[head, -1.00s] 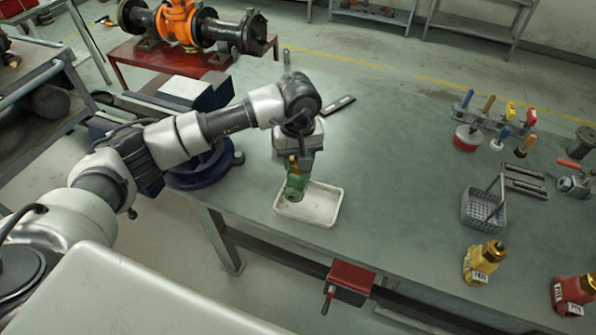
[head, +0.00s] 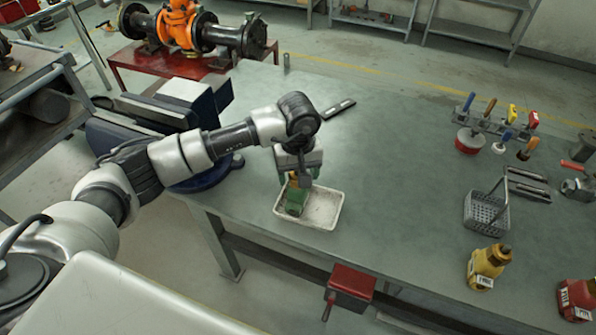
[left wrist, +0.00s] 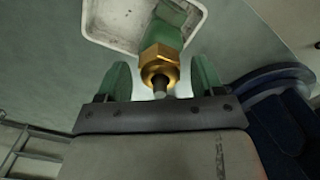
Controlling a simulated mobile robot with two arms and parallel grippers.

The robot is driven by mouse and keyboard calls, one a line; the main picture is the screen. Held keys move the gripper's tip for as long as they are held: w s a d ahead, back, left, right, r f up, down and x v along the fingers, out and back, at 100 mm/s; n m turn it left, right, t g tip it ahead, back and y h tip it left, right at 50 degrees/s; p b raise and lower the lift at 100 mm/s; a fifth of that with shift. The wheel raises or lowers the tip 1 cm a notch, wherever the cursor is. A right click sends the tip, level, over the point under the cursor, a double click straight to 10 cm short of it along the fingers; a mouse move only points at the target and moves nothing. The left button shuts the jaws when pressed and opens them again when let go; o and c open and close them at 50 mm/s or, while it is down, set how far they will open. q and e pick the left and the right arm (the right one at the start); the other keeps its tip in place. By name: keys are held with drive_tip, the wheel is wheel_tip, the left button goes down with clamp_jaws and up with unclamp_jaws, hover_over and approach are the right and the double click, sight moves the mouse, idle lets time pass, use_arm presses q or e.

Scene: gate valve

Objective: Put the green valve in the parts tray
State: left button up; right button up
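The green valve (head: 295,203) with a brass nut lies in the parts tray (head: 325,212), a shallow white tray near the front edge of the workbench, towards the tray's left side. My left gripper (head: 299,181) is directly above the valve and hides part of it. In the left wrist view, the brass nut (left wrist: 160,64) and its stem are between the two green fingers (left wrist: 162,80), with a gap visible on each side, so the gripper is open around it. The tray (left wrist: 113,40) shows beyond the fingers. My right gripper is not in view.
A dark blue vise-like fixture (head: 200,170) stands left of the tray, beneath my left arm. A grey basket (head: 486,214), a yellow bottle (head: 487,265) and a red bottle (head: 577,298) stand at the right. The bench between tray and basket is clear.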

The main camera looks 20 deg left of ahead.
use_arm(q)
drive_tip(key=shift+r+p, duration=0.25)
drive_tip(key=shift+p, duration=0.1)
drive_tip(key=shift+r+b, duration=0.4)
wheel_tip(320, 180, up, 11)
drive_tip(key=b, duration=0.2)
drive_tip(key=shift+f, duration=0.1)
